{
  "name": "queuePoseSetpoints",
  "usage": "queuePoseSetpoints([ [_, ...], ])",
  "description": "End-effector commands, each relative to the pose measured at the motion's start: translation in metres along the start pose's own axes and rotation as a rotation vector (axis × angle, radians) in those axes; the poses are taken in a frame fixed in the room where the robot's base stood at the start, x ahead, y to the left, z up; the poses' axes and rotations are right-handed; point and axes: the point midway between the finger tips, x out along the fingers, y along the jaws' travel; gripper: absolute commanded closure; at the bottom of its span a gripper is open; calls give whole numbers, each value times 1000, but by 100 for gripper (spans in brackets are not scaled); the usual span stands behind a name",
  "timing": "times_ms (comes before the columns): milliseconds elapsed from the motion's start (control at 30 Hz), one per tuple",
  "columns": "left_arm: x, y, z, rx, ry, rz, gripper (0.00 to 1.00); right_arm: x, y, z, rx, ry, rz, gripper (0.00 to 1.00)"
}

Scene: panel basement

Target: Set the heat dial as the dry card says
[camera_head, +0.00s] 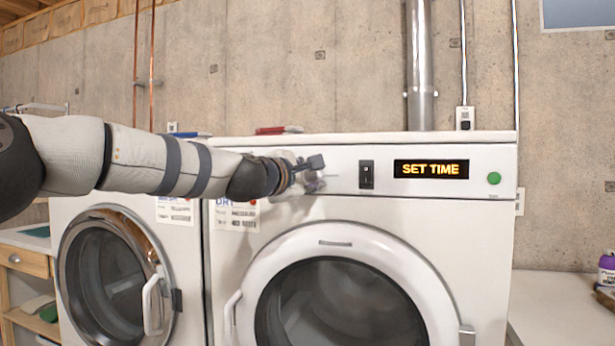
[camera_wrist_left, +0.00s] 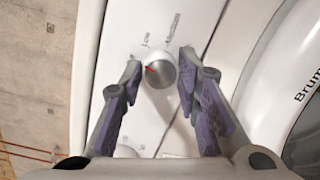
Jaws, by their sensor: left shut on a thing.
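The heat dial (camera_wrist_left: 160,73), a round silver knob with a red pointer line, sits on the white panel in the left wrist view. "Low" and "Medium" are printed beside it, and the pointer lies toward the "Low" side. My left gripper (camera_wrist_left: 161,63) has its fingers on both sides of the dial and is shut on it. In the head view the left gripper (camera_head: 308,172) is at the dryer panel and largely hides the dial. The dry card (camera_head: 237,216) hangs on the dryer front below my forearm; its text is too small to read surely.
The dryer (camera_head: 490,240) has a dark switch (camera_head: 366,175), a display (camera_head: 431,169) reading "SET TIME" and a green button (camera_head: 494,178). A washer (camera_head: 75,208) with another card (camera_head: 175,211) stands left. A purple bottle (camera_head: 607,268) stands on the right counter (camera_head: 555,300).

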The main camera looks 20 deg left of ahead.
Motion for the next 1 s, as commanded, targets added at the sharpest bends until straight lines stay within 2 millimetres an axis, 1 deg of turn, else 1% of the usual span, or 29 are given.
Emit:
queuePoseSetpoints([
  [1000, 0, 1, 2, 951, 61, -87, 98, 0, 0, 0, 0, 0, 0, 60],
])
